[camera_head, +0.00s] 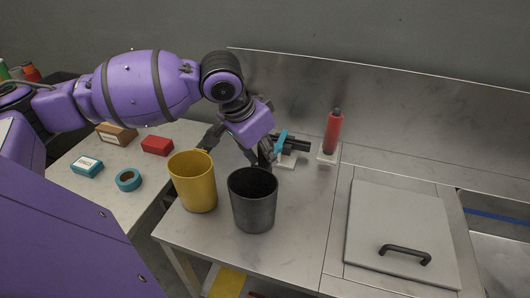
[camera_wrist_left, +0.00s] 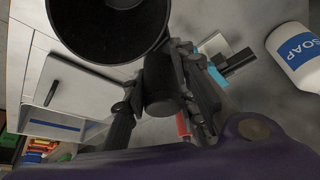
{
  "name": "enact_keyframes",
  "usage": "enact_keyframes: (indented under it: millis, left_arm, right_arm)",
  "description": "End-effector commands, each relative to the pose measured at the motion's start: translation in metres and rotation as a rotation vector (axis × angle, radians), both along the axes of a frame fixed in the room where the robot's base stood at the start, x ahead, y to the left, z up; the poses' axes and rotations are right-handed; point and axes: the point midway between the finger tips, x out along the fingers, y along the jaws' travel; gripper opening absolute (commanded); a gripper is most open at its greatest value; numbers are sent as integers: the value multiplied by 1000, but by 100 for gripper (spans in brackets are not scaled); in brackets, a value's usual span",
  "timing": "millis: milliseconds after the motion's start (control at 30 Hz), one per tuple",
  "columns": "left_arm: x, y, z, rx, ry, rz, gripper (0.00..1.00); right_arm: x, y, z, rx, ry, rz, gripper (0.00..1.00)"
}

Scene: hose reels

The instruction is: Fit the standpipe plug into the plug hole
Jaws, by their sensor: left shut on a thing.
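My left gripper (camera_head: 264,154) is just behind the black cup in the head view. In the left wrist view its fingers (camera_wrist_left: 160,98) are shut on a dark cylinder (camera_wrist_left: 160,82), which looks like the standpipe plug. Its far end is hidden. In the head view the fingers and cup hide most of this held piece. I cannot make out the plug hole in either view. My right gripper is not in view.
The black cup (camera_head: 253,205) and yellow cup (camera_head: 193,184) stand close in front. Behind are a blue-and-black fixture (camera_head: 282,143) and a red cylinder (camera_head: 333,131). A handled lid (camera_head: 401,224) lies right, beside a sink basin (camera_head: 505,250). A soap bottle (camera_wrist_left: 298,55) stands near my wrist.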

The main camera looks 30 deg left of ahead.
Motion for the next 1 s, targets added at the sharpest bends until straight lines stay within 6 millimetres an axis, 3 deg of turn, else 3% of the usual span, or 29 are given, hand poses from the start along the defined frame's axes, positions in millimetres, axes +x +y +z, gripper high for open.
enact_keyframes:
  millis: [133,167,300,667,1000]
  left_arm:
    - [0,0,-2,-2,-2,0,0]
    - [0,0,-2,-1,-1,0,28]
    - [0,0,-3,-1,0,0,45]
    - [0,0,1,1,0,-1,45]
    - [-23,9,64,3,-7,0,45]
  right_arm:
    - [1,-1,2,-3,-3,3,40]
    - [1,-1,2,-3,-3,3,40]
    - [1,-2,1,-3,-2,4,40]
    - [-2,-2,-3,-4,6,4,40]
    - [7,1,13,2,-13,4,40]
